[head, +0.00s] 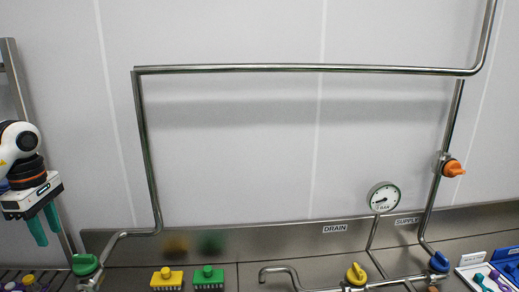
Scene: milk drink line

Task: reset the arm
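My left gripper (48,236) hangs at the left edge of the head view, with its white and black wrist above it. Its two green fingers point down with a gap between them, and nothing shows between them. It is in front of the wall, above a rack at the lower left and apart from the pipes. My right gripper is not in view.
A steel pipe (300,68) frames the wall. Valves have a green knob (84,264), yellow knob (356,273), blue knob (439,262) and orange knob (453,168). A gauge (384,197), yellow block (167,279), green block (208,278) and right-hand tray (470,273) also show.

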